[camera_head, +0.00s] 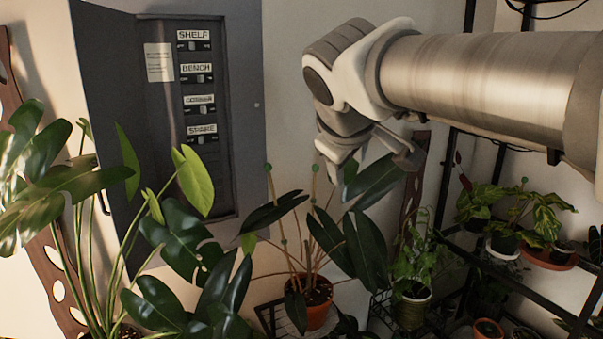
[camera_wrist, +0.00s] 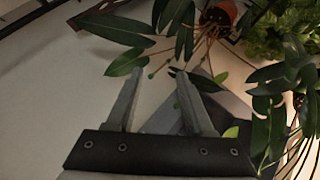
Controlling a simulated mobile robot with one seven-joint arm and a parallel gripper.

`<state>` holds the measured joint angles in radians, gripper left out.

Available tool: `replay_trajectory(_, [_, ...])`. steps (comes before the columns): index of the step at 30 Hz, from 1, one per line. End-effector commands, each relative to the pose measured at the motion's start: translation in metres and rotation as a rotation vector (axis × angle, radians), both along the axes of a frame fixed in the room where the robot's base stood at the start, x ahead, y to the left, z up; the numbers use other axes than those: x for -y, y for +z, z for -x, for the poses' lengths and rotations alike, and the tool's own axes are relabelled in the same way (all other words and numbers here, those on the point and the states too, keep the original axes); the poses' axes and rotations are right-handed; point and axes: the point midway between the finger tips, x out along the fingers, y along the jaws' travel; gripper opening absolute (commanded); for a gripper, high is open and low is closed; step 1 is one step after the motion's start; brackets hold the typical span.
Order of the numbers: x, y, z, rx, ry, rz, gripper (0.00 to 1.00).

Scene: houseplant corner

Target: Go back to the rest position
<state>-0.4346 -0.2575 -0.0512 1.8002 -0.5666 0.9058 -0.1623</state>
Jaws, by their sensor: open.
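My gripper (camera_head: 372,158) hangs at the end of my arm, which reaches in from the right in the head view. It points down and is in front of the dark leaves of a potted plant (camera_head: 364,250). In the wrist view the two fingers of my gripper (camera_wrist: 160,82) are spread apart with nothing between them. Dark leaves show just beyond the fingertips in that view; whether they touch cannot be told.
A grey electrical cabinet (camera_head: 245,130) with labelled switches stands open at the left. Large-leaved plants (camera_head: 180,240) crowd the front left. The terracotta pot (camera_head: 318,306) stands below my gripper. A black shelf rack (camera_head: 540,279) with several plants is at the right.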

Motion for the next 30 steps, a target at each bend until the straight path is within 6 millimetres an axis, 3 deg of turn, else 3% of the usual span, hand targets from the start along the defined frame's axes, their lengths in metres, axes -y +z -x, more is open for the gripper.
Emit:
replay_trajectory(1, [0.020,-0.017,0.022,-0.035,-0.055,-0.058,0.53])
replay_trajectory(6, [0.056,-0.083,0.095,-0.150,-0.238,-0.271,0.53])
replay_trajectory(12, [0.070,-0.150,0.168,-0.240,-0.435,-0.488,0.53])
replay_trajectory(15, [0.069,-0.172,0.189,-0.264,-0.498,-0.558,0.53])
replay_trajectory(21, [0.068,-0.188,0.204,-0.281,-0.546,-0.610,0.53])
replay_trajectory(30, [0.068,-0.187,0.203,-0.282,-0.544,-0.609,0.53])
